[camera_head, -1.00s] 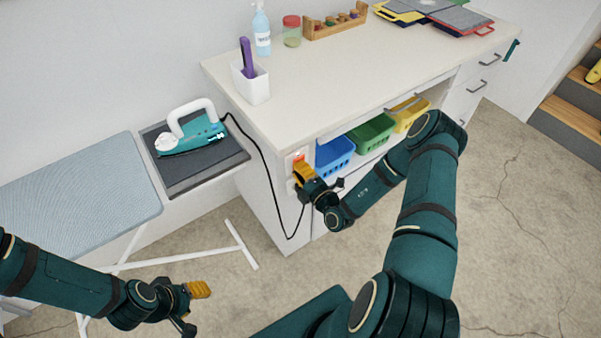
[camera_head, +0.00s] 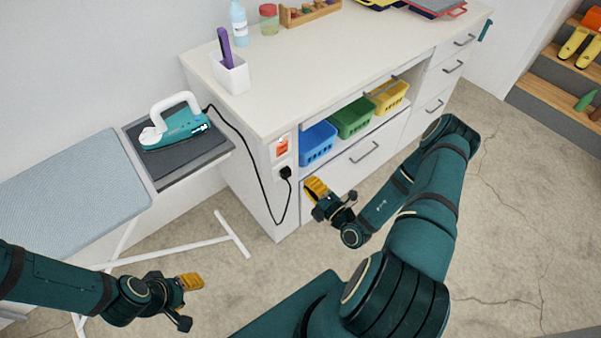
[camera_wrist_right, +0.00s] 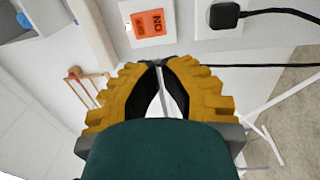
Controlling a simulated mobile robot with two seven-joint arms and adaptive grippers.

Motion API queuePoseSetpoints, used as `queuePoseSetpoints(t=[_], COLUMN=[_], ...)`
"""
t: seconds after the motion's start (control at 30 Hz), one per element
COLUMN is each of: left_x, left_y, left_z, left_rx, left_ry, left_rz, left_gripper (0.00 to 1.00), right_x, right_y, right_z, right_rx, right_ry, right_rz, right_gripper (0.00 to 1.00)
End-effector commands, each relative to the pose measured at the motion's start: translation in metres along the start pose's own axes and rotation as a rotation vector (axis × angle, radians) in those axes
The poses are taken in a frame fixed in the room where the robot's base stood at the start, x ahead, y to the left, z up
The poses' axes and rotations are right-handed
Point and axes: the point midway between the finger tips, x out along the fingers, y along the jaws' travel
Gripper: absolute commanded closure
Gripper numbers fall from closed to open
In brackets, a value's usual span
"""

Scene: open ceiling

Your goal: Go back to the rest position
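My right gripper (camera_head: 316,189) hangs in front of the white cabinet, apart from it, below and right of the wall plates. In the right wrist view its yellow fingers (camera_wrist_right: 157,66) meet at the tips, with nothing between them. My left gripper (camera_head: 190,283) is at the lower left, over the floor beside the ironing board's legs. Its yellow finger pads show from the side, so its opening cannot be judged; no object shows in it.
A black plug (camera_head: 286,172) sits in the cabinet's side socket, below an orange switch (camera_head: 282,147). Its cord runs to the iron (camera_head: 176,126) on the ironing board's (camera_head: 70,190) grey rest. Blue, green and yellow baskets stand on the shelf. Floor at right is clear.

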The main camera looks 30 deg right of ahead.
Motion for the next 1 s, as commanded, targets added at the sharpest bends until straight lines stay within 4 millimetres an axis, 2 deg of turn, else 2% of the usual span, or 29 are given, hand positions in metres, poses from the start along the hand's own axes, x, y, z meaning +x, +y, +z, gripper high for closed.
queuePoseSetpoints(t=[0.2, 0.77, 0.87, 0.97, 1.0], left_x=[-0.001, -0.001, -0.001, -0.001, -0.001], left_y=[0.000, 0.000, 0.000, 0.000, 0.000], left_z=[-0.001, -0.001, -0.001, 0.000, -0.001], left_rx=[-0.001, 0.000, 0.000, 0.000, 0.000], left_ry=[0.001, 0.001, 0.001, 0.001, 0.001], left_rz=[0.000, 0.000, 0.000, 0.000, 0.000], left_gripper=[0.53, 0.53, 0.53, 0.53, 0.53], right_x=[-0.011, -0.010, -0.004, 0.001, 0.001], right_y=[0.000, 0.000, 0.004, 0.012, 0.016], right_z=[-0.001, -0.003, -0.021, -0.065, -0.089], right_rx=[0.002, -0.002, -0.026, -0.094, -0.139], right_ry=[0.000, 0.011, 0.093, 0.293, 0.406], right_rz=[0.001, 0.001, -0.001, 0.001, 0.006], right_gripper=[1.00, 1.00, 1.00, 1.00, 1.00])
